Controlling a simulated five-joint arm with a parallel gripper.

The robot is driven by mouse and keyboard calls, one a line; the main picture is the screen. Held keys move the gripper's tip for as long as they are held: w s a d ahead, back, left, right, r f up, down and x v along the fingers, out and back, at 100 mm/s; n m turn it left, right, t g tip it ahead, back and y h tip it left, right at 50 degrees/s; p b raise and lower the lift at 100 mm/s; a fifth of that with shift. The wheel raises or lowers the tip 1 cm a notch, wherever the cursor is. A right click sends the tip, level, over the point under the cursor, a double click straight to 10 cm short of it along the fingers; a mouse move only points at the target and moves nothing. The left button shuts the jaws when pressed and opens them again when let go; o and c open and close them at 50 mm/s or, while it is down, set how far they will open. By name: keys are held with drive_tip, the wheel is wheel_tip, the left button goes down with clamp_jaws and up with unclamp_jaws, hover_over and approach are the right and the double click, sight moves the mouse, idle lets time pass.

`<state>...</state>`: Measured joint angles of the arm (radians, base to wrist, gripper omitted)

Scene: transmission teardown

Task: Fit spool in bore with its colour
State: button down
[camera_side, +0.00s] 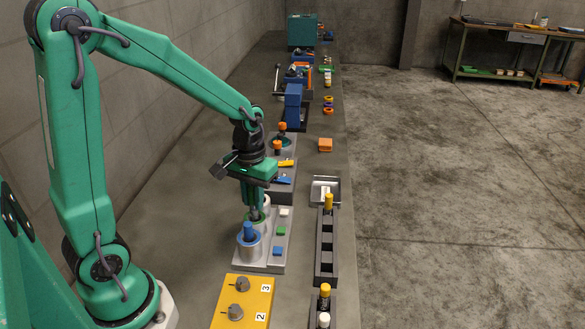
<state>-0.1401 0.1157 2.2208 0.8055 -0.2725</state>
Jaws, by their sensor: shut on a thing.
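A grey fixture (274,262) carries a row of cylindrical bores with colour tags beside them: white (284,212), green (280,231) and blue (277,251). A blue spool (248,230) stands upright in the near, blue-ringed bore (249,249). My gripper (256,208) points down over the middle, green-ringed bore (262,226), shut on a spool mostly hidden by the fingers. A green tint shows at its lower end; I cannot tell how deep it sits. The far, white bore (267,202) is partly behind my gripper.
A dark slotted rack (326,262) with a yellow piece (329,203) stands to the right. A yellow plate (243,305) with grey knobs lies in front. A metal tray (338,187) and orange block (325,145) lie farther back. Bench between fixture and rack is clear.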

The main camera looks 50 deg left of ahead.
drive_tip(key=shift+f, duration=1.2)
idle(1.0)
drive_tip(key=c, duration=0.9)
unclamp_jaws()
drive_tip(key=shift+o, duration=0.2)
drive_tip(key=shift+r, duration=0.1)
drive_tip(key=shift+r, duration=3.45)
